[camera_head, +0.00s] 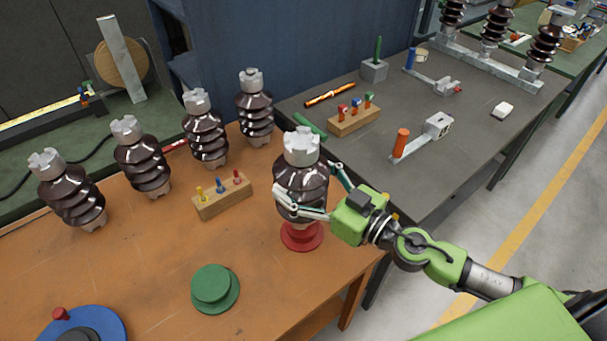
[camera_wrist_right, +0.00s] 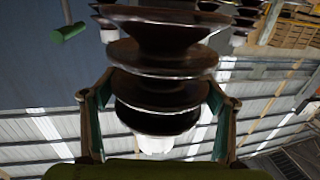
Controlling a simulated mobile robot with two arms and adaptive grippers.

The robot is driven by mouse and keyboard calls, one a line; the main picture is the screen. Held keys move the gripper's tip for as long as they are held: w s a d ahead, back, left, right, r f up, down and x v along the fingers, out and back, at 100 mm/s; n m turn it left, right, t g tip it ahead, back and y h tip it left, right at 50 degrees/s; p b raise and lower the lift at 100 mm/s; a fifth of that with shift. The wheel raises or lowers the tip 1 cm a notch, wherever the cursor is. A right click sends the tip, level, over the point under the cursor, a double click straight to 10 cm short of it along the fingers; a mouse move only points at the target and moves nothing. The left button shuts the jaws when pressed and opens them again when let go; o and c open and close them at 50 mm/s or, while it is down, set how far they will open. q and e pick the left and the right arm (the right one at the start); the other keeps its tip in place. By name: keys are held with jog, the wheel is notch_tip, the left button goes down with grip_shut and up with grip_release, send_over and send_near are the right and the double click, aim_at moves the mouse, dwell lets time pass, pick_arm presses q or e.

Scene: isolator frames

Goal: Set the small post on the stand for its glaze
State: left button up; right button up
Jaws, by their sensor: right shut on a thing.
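A dark brown ribbed post (camera_head: 302,182) with a pale metal cap stands upright in my right gripper (camera_head: 308,190). The gripper's two fingers are shut around its lower ribs, one on each side. The post also fills the middle of the right wrist view (camera_wrist_right: 160,62), between the fingers (camera_wrist_right: 158,112). A round red stand (camera_head: 302,238) is directly under the post on the orange bench. I cannot tell whether the post's foot touches it. A green stand (camera_head: 213,287) and a blue stand (camera_head: 112,322) are empty of posts. My left gripper is out of view.
Several similar brown posts (camera_head: 140,160) stand in a row along the back of the orange bench (camera_head: 150,270). A wooden block with coloured pegs (camera_head: 222,198) is left of the held post. A grey table (camera_head: 460,140) with tools adjoins on the right. Bench space around the green stand is clear.

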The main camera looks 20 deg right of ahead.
aim_at(322, 200)
jog(key=shift+w+f+b, duration=0.1)
jog(key=shift+f+b, duration=0.25)
jog(key=shift+f, duration=0.25)
jog(key=o, duration=2.1)
jog(key=shift+f, duration=0.45)
jog(key=shift+s+r, duration=0.1)
jog(key=shift+s, duration=0.2)
jog(key=shift+s+d+f+b, duration=0.2)
jog(key=shift+b, duration=0.2)
jog(key=b+v, duration=0.6)
jog(key=v, duration=0.2)
jog(key=shift+s+d, duration=0.1)
jog(key=shift+s, duration=0.2)
jog(key=shift+b+v, duration=0.7)
jog(key=shift+v, duration=0.65)
jog(key=shift+r, duration=0.15)
